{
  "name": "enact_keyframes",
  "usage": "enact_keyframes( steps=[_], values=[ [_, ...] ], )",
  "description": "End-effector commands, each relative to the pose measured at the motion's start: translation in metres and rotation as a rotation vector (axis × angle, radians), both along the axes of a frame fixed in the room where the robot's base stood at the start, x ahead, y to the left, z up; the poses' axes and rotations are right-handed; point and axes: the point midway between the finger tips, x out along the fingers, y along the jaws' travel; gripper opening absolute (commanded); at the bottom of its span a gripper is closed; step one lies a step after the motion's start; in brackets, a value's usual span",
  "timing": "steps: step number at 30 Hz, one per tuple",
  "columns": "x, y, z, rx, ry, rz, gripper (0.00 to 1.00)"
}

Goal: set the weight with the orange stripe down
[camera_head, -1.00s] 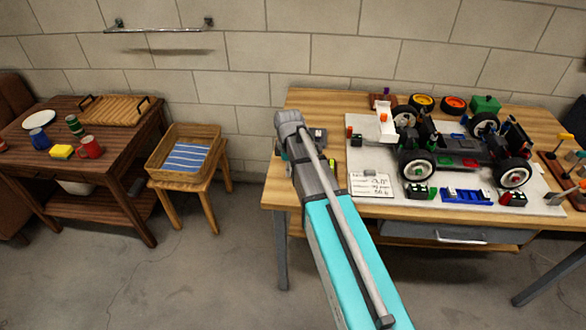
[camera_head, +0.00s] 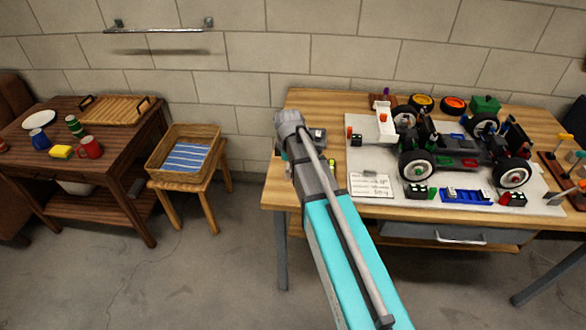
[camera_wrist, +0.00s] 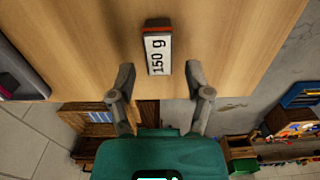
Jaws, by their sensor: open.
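The weight (camera_wrist: 157,52) is a small dark block with a white "150 g" label and an orange-red band at its far end. It is on the bare wooden tabletop in the wrist view. My gripper (camera_wrist: 160,76) is open, its two fingers apart near the weight's near end, one to each side, with gaps between. Nothing is held between the fingers. In the head view I cannot make out the weight; my arm covers that part of the workbench (camera_head: 300,190), and the fingers are hidden too.
A car chassis (camera_head: 465,155) stands on a pale mat at the right, with a white card (camera_head: 370,186) at its front left. A small grey device (camera_head: 318,134) is close beside my arm. A basket (camera_head: 186,150) on a stool and a dark table (camera_head: 85,165) stand left.

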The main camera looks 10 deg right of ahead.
Motion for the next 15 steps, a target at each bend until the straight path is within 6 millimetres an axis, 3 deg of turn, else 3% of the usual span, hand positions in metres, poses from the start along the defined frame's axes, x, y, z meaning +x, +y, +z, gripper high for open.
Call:
enact_keyframes(
  steps=[15],
  values=[
    [0.000, 0.000, 0.041, 0.000, 0.000, 0.000, 0.65]
  ],
)
